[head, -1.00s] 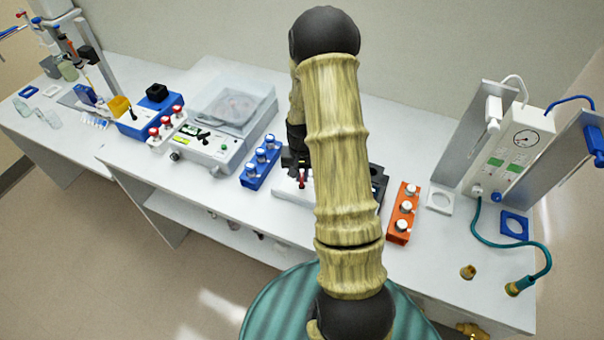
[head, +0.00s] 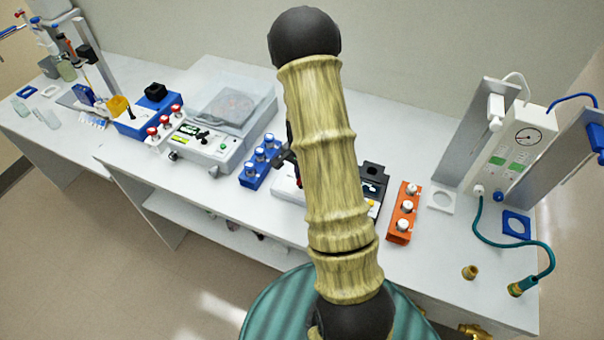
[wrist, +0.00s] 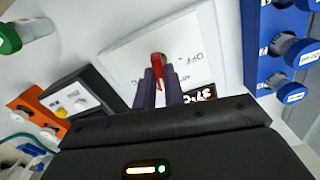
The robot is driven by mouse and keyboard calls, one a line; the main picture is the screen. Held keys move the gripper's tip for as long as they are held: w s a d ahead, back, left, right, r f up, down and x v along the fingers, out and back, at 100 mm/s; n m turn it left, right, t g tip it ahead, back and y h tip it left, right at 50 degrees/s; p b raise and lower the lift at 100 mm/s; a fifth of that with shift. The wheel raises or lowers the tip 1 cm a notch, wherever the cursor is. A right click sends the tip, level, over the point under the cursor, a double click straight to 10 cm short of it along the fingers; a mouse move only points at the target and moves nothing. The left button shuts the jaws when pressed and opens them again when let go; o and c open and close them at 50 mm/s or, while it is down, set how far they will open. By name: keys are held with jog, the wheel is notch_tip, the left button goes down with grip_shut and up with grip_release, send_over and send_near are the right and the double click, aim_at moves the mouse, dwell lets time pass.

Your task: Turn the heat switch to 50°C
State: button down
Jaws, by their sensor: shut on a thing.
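The heat switch (wrist: 158,63) is a slim red lever on a white plate (wrist: 130,50) in the wrist view. My gripper (wrist: 159,80) has its two dark fingers shut on the red lever from below in that picture. The plate carries the print "OFF" and another, partly hidden mark. The lower part of the plate is hidden by my gripper. In the head view my arm covers most of the heater (head: 287,190) and my gripper.
A blue rack (head: 258,167) of capped vials stands left of the heater, and an orange rack (head: 403,215) stands right. A balance (head: 215,130) is farther left. A gas unit (head: 508,150) with a teal hose stands at the right. Bench space between is narrow.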

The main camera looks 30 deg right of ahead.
jog(key=shift+m, duration=1.1)
jog(key=c, duration=1.5)
grip_release()
notch_tip(320, 180, up, 18)
jog(key=shift+f+b, duration=0.25)
jog(key=shift+b, duration=0.75)
